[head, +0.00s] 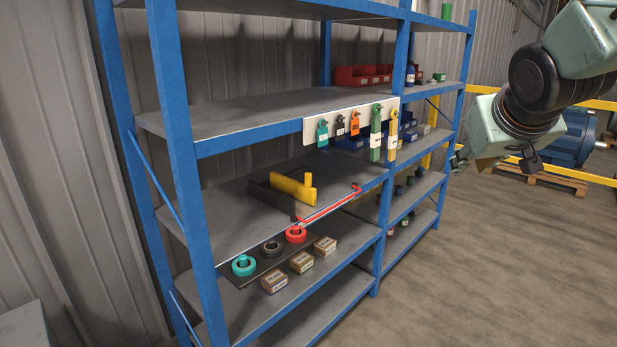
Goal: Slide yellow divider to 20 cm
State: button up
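The yellow divider (293,188) is an upright plate with a short raised end at its right. It stands on the middle shelf (225,209) beside a dark low-walled holder (272,200). A red rail (328,206) runs along the shelf front, right of the divider. No readable scale marks show near it, so its distance cannot be read.
Above the divider, a white board (349,127) with several hanging tags sits on the shelf edge. Below are tape rolls (244,265) and small boxes (301,262). A blue upright (386,215) stands right of the rail. The floor (500,265) in front is clear.

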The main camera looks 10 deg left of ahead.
jog(key=w+a+f+n+t+y+p, duration=0.1)
jog(key=w+a+f+y, duration=0.1)
jog(key=w+a, duration=0.5)
jog(key=w+a+f+n+t+y, duration=0.1)
jog(key=w+a+f+n+y, duration=0.15)
jog(key=w, duration=0.85)
jog(key=w+a+f+n+t+y+p, duration=0.1)
jog(key=w+a+y, duration=0.1)
jog(key=w+a, duration=0.55)
jog(key=n+g+y+p, duration=0.2)
jog(key=n+g+y, duration=0.25)
jog(key=y, duration=0.45)
send_near(311, 177)
jog(key=s+v, duration=0.1)
jog(key=v, duration=0.2)
jog(key=shift+w+a+f+t, duration=0.3)
jog(key=shift+w+f+t, duration=0.05)
jog(key=shift+a, duration=0.15)
jog(key=shift+b+x, duration=0.75)
jog(key=shift+x, duration=6.05)
jog(key=shift+r, duration=0.2)
jog(key=shift+c, duration=0.9)
grip_shut()
